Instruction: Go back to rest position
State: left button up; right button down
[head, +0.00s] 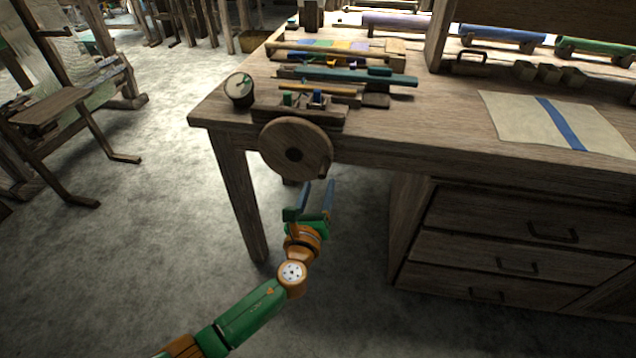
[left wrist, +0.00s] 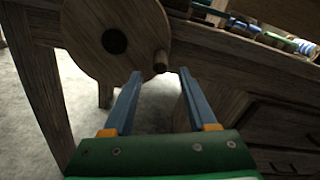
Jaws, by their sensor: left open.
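My left gripper (head: 313,198) is open and empty, pointing up just in front of the table's front edge. It hangs a little below the round wooden wheel (head: 293,150) mounted at that edge. In the left wrist view my gripper's two blue fingers (left wrist: 160,72) stand apart, with nothing between them. There the wheel (left wrist: 88,25) is at the upper left, and its peg handle (left wrist: 161,62) lies beyond the fingertips. Whether a finger touches the peg is unclear. My right gripper is in neither view.
The wooden table (head: 440,120) bears several rods and spools, a round dial (head: 239,88) and a cloth with a blue stripe (head: 560,122). Drawers (head: 510,225) fill its right front. A wooden loom frame (head: 62,110) stands at the left. The floor (head: 150,220) between is clear.

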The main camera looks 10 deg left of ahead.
pick_arm(q)
jog(key=shift+s, duration=0.5)
jog(key=shift+f, duration=0.15)
jog(key=s+a+f+n+g, duration=0.2)
jog(key=s+f+n+g, duration=0.15)
jog(key=f, duration=0.45)
jog(key=s+a+f+n+g+y, duration=0.1)
jog(key=s+a+f+n+g, duration=0.2)
jog(key=f, duration=0.4)
jog(key=s+a+f+n+g, duration=0.15)
jog(key=s+f+n, duration=0.25)
jog(key=f, duration=0.4)
jog(key=s+a+f+n+g, duration=0.2)
jog(key=s+f+n+g, duration=0.2)
jog(key=s+f+n, duration=0.55)
jog(key=s+a+f+n+g, duration=0.1)
jog(key=s+f+n+g, duration=0.3)
jog(key=s, duration=0.8)
jog(key=s+a+f+n+g, duration=0.1)
jog(key=s+f+n, duration=0.35)
jog(key=s, duration=0.75)
notch_tip(320, 180, up, 17)
jog(key=n+p, duration=0.1)
jog(key=p, duration=1.4)
jog(key=shift+w+r+n+p, duration=0.15)
jog(key=shift+r+n+p, duration=0.05)
jog(key=shift+n+p, duration=0.2)
